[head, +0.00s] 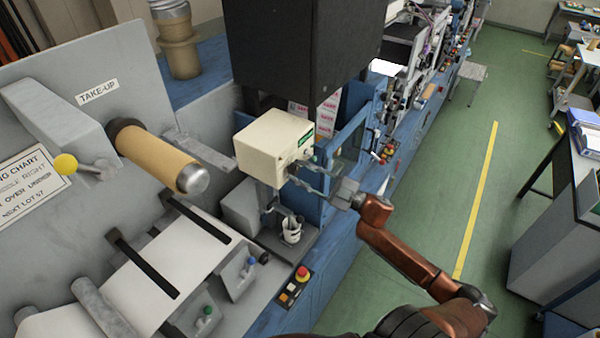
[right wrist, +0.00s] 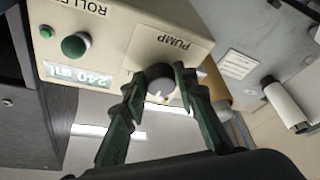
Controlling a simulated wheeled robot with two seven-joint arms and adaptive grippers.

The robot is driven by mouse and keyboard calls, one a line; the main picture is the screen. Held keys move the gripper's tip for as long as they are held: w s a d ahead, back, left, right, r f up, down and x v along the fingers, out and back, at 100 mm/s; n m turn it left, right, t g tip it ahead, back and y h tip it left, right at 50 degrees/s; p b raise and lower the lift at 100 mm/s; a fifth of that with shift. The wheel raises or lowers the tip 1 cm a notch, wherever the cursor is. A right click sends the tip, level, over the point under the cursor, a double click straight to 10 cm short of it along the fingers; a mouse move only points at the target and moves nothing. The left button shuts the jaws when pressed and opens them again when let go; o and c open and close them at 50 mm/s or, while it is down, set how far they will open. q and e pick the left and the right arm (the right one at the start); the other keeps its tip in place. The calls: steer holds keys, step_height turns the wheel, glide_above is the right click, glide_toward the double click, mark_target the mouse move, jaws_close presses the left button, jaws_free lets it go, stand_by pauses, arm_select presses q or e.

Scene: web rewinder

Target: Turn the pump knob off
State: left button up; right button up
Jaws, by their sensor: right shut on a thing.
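The cream control box (head: 272,150) stands in the middle of the head view, beneath a black housing. In the right wrist view its panel (right wrist: 115,42) shows the label PUMP next to a grey round knob, the pump knob (right wrist: 162,86). A pale mark shows on the knob. My right gripper (right wrist: 160,78) has its fingers on both sides of the knob and is shut on it. In the head view my right gripper (head: 298,172) reaches the box's right face, and the knob is hidden there. My left gripper is not in view.
The panel also carries a green knob (right wrist: 75,45), a small green button (right wrist: 46,31) and a lit display (right wrist: 67,73) reading 240 ml. A red stop button (head: 302,272) is nearer.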

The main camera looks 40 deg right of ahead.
steer(key=o, duration=1.2)
steer(key=shift+c, duration=0.2)
steer(key=v, duration=1.2)
